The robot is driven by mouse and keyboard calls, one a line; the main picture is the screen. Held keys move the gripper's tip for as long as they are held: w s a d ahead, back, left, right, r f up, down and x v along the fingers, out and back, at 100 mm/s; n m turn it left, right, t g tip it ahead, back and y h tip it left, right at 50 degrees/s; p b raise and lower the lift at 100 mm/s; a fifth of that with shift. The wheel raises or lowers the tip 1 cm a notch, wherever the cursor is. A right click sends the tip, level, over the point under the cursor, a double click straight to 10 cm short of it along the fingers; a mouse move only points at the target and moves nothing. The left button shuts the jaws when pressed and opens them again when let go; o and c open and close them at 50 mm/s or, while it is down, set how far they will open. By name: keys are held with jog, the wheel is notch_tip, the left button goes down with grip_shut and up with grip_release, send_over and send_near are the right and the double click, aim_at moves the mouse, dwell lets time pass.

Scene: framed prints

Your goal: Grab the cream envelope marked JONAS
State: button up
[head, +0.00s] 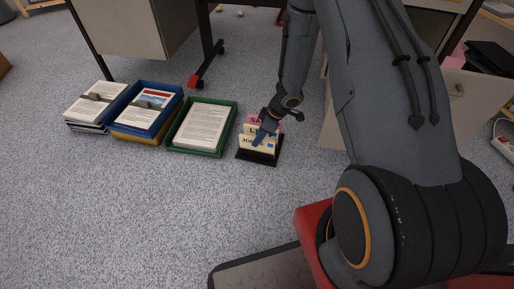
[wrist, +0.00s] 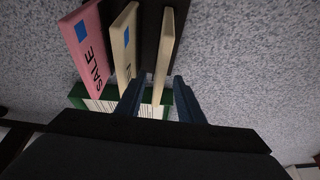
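The cream envelope marked JO… (head: 250,142), the rest of its name covered, stands at the front of a dark holder (head: 259,157) on the floor. Behind it stand a cream envelope marked LY… (head: 250,129) and a pink one marked SA… (head: 254,119). My gripper (head: 260,140) is down at the holder, partly covering the envelopes. In the wrist view, my gripper (wrist: 158,98) is open, its two dark blue fingers on either side of the rightmost cream envelope (wrist: 164,50), with gaps showing. By row order this looks like the JO… one; its writing is hidden there.
A green tray (head: 203,151) of papers stands just left of the holder, with a blue tray (head: 160,128) and a paper stack (head: 90,110) beyond. Desk legs and a drawer cabinet stand behind. The carpet in front is clear.

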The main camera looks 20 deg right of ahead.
jog(key=shift+f+p, duration=0.3)
dwell(0.5)
jog(key=shift+c, duration=0.2)
grip_shut()
